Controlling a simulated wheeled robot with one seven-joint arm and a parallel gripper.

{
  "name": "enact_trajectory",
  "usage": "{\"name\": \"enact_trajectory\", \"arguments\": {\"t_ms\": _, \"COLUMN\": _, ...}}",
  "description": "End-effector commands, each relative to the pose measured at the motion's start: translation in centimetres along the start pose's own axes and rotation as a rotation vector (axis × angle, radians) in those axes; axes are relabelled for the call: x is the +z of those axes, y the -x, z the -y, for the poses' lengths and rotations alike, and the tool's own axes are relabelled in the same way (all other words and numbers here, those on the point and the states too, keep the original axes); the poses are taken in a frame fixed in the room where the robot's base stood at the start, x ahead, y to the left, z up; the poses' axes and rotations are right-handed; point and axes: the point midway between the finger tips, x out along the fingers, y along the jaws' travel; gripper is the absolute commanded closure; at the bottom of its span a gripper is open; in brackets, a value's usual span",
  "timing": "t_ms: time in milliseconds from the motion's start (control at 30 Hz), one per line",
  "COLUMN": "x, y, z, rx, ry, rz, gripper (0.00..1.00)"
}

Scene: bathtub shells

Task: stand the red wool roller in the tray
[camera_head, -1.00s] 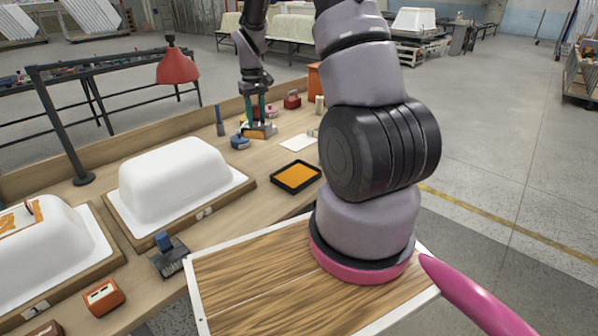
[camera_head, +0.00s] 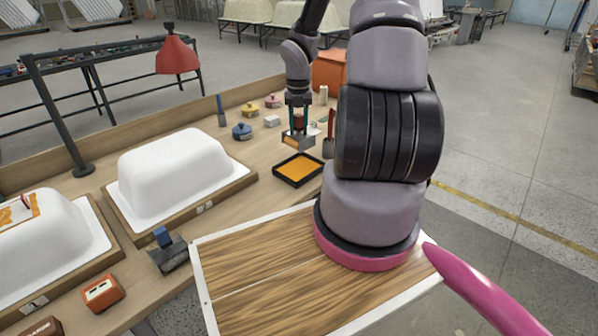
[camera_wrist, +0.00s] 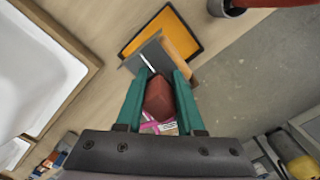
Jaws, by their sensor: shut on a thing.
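A flat grey plate with a white line lies beyond the fingertips in the wrist view, seemingly part of the held thing. The tray (camera_head: 275,174) is black-rimmed with an orange floor and lies on the bench just below and in front of my gripper. It also shows in the wrist view (camera_wrist: 199,42), partly covered by the grey plate. The held thing appears above the tray's far edge; I cannot tell whether they touch.
A blue pot (camera_head: 242,132), a yellow pot (camera_head: 250,109) and a white block (camera_head: 272,121) stand behind. A white tub shell (camera_head: 175,175) is left of the tray.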

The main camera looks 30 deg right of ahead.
Motion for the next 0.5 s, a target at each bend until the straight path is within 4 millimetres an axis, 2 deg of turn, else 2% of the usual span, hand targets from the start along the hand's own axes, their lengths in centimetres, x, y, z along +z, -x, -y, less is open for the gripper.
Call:
{"name": "enact_trajectory", "arguments": {"t_ms": 67, "x": -0.1, "y": -0.6, "z": 0.1, "rx": 0.002, "ry": 0.040, "rz": 0.000, "gripper": 1.00}}
{"name": "enact_trajectory", "arguments": {"t_ms": 300, "x": -0.3, "y": -4.8, "z": 0.0, "rx": 0.002, "ry": 0.056, "rz": -0.002, "gripper": 1.00}}
{"name": "enact_trajectory", "arguments": {"t_ms": 500, "x": -0.3, "y": -6.7, "z": 0.1, "rx": 0.002, "ry": 0.053, "rz": -0.001, "gripper": 1.00}}
